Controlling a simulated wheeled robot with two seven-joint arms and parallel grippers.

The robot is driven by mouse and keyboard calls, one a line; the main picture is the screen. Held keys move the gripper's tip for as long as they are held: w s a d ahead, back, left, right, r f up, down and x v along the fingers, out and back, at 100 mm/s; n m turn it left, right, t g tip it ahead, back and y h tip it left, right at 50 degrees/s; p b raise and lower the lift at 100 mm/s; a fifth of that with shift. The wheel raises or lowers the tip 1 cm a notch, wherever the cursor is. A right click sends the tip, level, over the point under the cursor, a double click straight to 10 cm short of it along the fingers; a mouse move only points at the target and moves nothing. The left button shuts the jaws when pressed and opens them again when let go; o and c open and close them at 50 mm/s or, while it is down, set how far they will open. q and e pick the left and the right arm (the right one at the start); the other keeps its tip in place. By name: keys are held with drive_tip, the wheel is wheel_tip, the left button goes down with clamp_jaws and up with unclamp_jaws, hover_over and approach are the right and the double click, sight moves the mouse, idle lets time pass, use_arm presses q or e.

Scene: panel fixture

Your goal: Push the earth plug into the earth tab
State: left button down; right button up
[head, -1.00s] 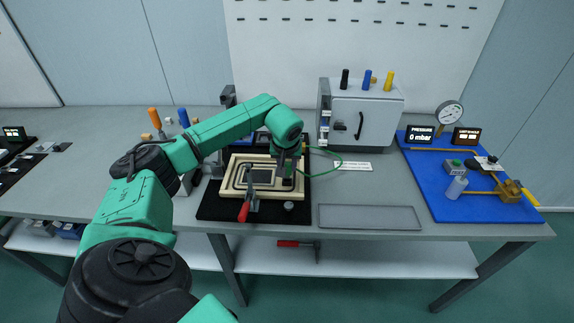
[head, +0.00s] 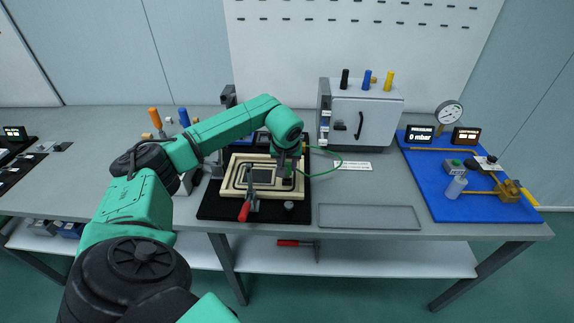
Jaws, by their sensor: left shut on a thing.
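My left gripper (head: 288,172) points down over the right part of a cream-coloured panel frame (head: 235,208), which lies on a black mat (head: 215,206). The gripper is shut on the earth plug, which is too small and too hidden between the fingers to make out. A green cable (head: 340,160) loops out to the right of the gripper, towards the grey cabinet. The earth tab cannot be told apart; the gripper and arm cover that area. My right gripper is not in view.
A grey cabinet (head: 365,122) is behind to the right. A blue board (head: 440,205) with a gauge (head: 449,112) lies farther right. A flat grey tray (head: 368,226) lies right of the mat.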

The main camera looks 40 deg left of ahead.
use_arm(q)
drive_tip(key=shift+f+b, duration=1)
drive_tip(key=shift+f, duration=0.35)
drive_tip(key=shift+c, duration=2.3)
unclamp_jaws()
drive_tip(key=b+v, duration=0.1)
drive_tip(key=v, duration=1.3)
drive_tip(key=shift+r, duration=0.2)
drive_tip(key=shift+d, duration=0.1)
